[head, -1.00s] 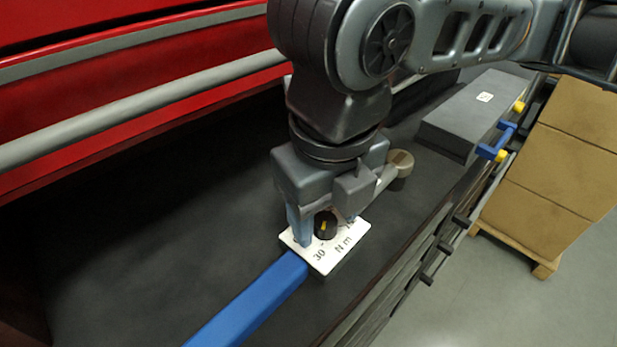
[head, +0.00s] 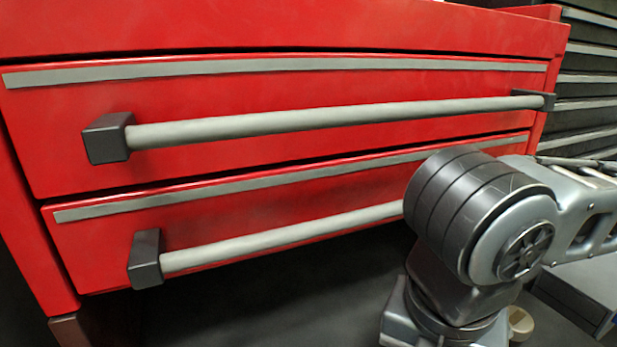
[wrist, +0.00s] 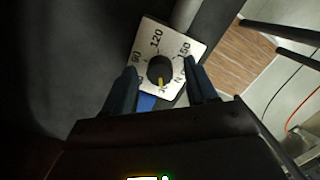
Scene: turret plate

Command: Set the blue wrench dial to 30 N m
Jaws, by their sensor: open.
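In the wrist view, the white dial plate (wrist: 145,36) carries a black round knob (wrist: 158,65) with a yellow pointer. The pointer points down in the picture, toward a partly hidden mark at the plate's lower edge. I read 120 and 150 along the far side and what looks like 90 at the left. The blue wrench bar (wrist: 147,102) shows below the plate between my fingers. My gripper (wrist: 161,68) is open, one finger on each side of the knob, with gaps visible. The dial and fingers are outside the head view.
In the head view, the red drawer unit (head: 300,80) with long grey bar handles (head: 330,118) fills most of the picture. A dark grey block (head: 580,300) is at the right. The wrist view shows brown boards (wrist: 240,60) beyond the bench edge.

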